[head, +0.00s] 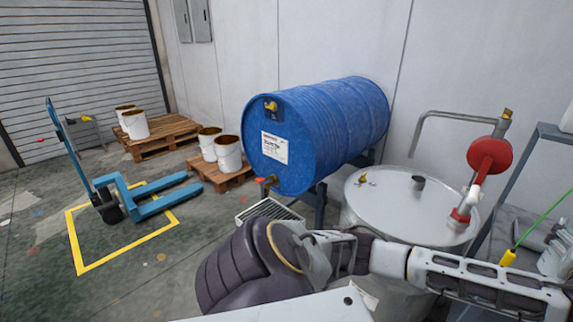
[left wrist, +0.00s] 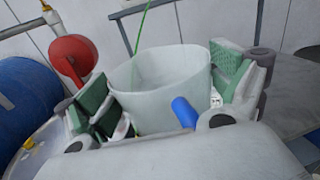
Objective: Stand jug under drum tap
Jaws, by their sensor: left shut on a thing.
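The blue drum (head: 325,125) lies on its side on a dark stand. Its tap (head: 269,183), brass with an orange part, sits low on the drum's front face. A slatted grate (head: 270,211) is on the floor side below the tap. In the left wrist view my left gripper (left wrist: 165,85) is shut on a pale, wide-mouthed jug (left wrist: 155,82), with green pads on either side. A short blue cylinder (left wrist: 184,112) shows at the jug's near side. The jug is well right of the drum (left wrist: 28,95); I cannot make it out in the head view. My right gripper is out of view.
A blue pallet truck (head: 150,200) and pallets (head: 160,137) with pails stand left.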

